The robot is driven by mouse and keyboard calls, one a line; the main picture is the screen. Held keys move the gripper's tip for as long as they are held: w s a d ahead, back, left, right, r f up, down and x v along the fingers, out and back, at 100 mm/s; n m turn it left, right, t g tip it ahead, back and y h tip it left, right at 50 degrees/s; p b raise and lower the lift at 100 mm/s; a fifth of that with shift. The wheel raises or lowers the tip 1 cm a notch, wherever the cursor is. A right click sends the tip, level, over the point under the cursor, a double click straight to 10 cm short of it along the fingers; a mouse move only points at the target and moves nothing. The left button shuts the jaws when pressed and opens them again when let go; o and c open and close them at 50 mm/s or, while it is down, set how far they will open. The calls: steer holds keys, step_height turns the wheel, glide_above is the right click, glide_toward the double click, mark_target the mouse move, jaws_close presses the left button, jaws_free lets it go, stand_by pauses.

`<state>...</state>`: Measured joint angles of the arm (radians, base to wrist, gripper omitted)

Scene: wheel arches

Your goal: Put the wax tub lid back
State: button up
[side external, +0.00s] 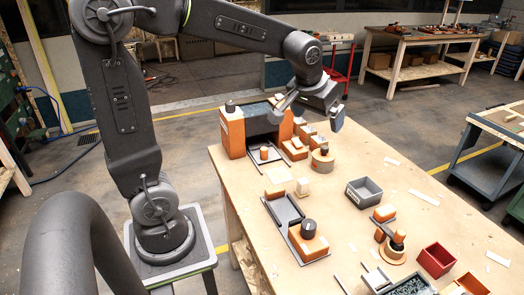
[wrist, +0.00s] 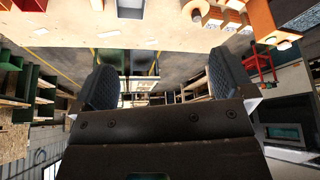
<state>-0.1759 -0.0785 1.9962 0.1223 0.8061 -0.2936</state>
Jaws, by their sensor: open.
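My gripper (side external: 316,112) is open and empty, raised above the far end of the workbench, near an orange housing. In the wrist view its two dark padded fingers (wrist: 166,84) stand wide apart with nothing between them. A round wooden tub (side external: 322,163) with a small orange piece on top stands on the bench below and to the right of the gripper, apart from it. Another round wooden piece (side external: 391,254) with an orange knob-like part stands farther right. I cannot tell which of these is the wax tub or its lid.
The orange housing (side external: 236,137) with a grey top stands at the bench's far left. A grey box (side external: 364,192), a red bin (side external: 436,260) and a grey tray with orange blocks (side external: 306,252) are on the bench (side external: 340,222). Bare wood lies between them.

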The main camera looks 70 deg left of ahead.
steer(key=s+d+m+h, duration=0.1)
steer(key=s+d, duration=0.3)
steer(key=s, duration=0.5)
steer(key=s+d+m+t, duration=0.1)
steer(key=s+d+m, duration=0.2)
steer(key=s, duration=0.6)
steer(key=shift+d+f+m+h, duration=0.3)
steer(key=shift+d+h, duration=0.1)
steer(key=shift+d, duration=0.25)
